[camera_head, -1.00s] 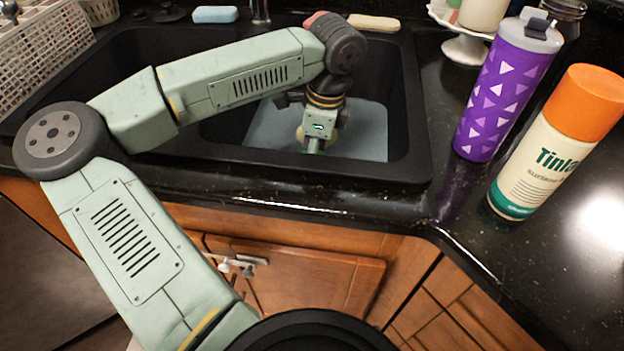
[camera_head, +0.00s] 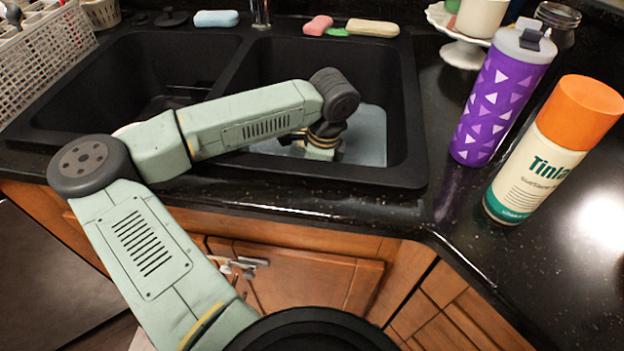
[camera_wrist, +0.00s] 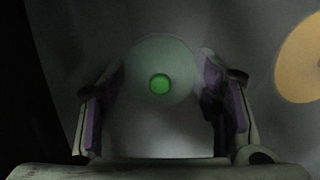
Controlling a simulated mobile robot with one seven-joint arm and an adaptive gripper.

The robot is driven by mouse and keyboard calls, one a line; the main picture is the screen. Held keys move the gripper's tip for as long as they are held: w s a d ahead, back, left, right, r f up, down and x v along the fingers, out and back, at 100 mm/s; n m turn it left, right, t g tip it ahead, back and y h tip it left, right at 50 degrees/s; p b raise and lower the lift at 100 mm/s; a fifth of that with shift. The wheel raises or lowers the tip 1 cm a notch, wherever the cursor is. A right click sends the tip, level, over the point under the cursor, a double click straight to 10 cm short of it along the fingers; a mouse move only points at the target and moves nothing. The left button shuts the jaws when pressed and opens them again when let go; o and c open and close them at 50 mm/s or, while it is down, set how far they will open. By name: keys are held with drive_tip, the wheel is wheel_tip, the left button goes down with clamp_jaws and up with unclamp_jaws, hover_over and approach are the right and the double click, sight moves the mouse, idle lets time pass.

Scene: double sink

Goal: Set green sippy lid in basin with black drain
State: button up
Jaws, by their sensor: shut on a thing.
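In the wrist view my gripper (camera_wrist: 162,72) is shut, with its purple-padded fingers on both sides of a pale round thing with a bright green centre. I take this to be the green sippy lid (camera_wrist: 160,84); the picture is dark and its full shape is unclear. In the head view my wrist reaches down into the right basin (camera_head: 405,110), over its grey bottom; my own arm hides the fingers and the held thing there. The left basin (camera_head: 110,85) has a dark inside, partly covered by my arm. I cannot make out a drain clearly in either basin.
A divider (camera_head: 232,70) separates the basins. Pink (camera_head: 317,25), green (camera_head: 337,31) and beige (camera_head: 373,27) pieces lie on the back rim. A purple bottle (camera_head: 500,95) and an orange-capped can (camera_head: 550,150) stand right. A yellowish round thing (camera_wrist: 300,60) lies beside my gripper.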

drive_tip(key=o, duration=1)
drive_tip(key=shift+o, duration=0.2)
drive_tip(key=shift+r, duration=0.1)
wheel_tip(320, 180, up, 12)
drive_tip(key=d+b, duration=0.1)
drive_tip(key=shift+d, duration=0.4)
drive_tip(key=shift+s, duration=0.1)
